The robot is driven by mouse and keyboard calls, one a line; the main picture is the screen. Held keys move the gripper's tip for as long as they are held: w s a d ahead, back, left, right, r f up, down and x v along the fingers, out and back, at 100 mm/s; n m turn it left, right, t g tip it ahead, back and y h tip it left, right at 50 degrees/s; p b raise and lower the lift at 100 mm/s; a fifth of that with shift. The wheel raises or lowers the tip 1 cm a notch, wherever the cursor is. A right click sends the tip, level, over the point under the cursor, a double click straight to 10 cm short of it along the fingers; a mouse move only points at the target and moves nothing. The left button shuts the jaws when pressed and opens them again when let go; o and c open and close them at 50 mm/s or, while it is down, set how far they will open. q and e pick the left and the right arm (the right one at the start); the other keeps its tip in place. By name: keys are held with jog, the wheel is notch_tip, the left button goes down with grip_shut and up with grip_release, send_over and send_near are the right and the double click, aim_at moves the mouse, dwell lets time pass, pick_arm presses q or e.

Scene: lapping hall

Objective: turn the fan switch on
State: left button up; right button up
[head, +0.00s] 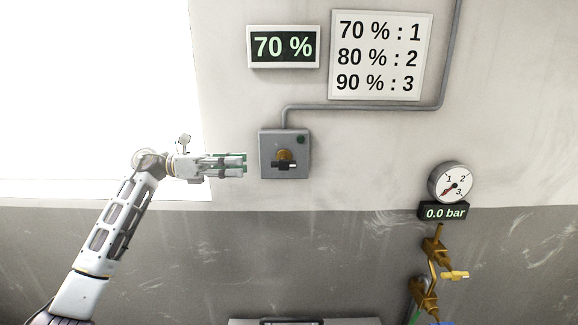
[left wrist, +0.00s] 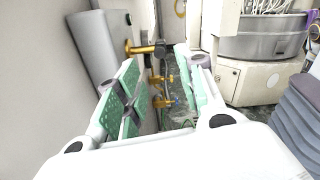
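My left gripper (head: 243,166) is just left of the box, pointing right at about handle height, and looks empty. In the left wrist view its green-padded fingers (left wrist: 158,88) stand apart, with the box (left wrist: 93,48) and the brass hub (left wrist: 142,49) beyond them. I cannot see contact with the handle. My right gripper is not in view.
A display reading 70 % (head: 283,47) and a sign (head: 380,56) listing 70 % : 1, 80 % : 2, 90 % : 3 hang above. A conduit (head: 370,107) runs from the box. A gauge (head: 450,183), 0.0 bar display (head: 444,212) and brass valves (head: 433,250) are at right.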

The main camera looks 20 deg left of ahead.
pick_arm(q)
jog(key=p, duration=0.2)
send_near(288, 165)
jog(key=w+x, duration=0.1)
jog(key=x, duration=0.3)
jog(key=p+x, duration=0.1)
jog(key=x, duration=0.2)
jog(key=shift+d+f, duration=0.1)
jog(key=shift+d, duration=0.3)
jog(key=shift+w+d, duration=0.25)
jog(key=shift+d, duration=0.45)
jog(key=shift+w+d, duration=0.1)
jog(key=shift+d, duration=0.15)
jog(key=shift+f, duration=0.1)
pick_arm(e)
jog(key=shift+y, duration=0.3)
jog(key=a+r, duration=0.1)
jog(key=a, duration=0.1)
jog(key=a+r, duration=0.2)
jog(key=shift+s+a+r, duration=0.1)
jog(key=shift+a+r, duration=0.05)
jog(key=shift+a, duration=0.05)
pick_arm(q)
grip_shut()
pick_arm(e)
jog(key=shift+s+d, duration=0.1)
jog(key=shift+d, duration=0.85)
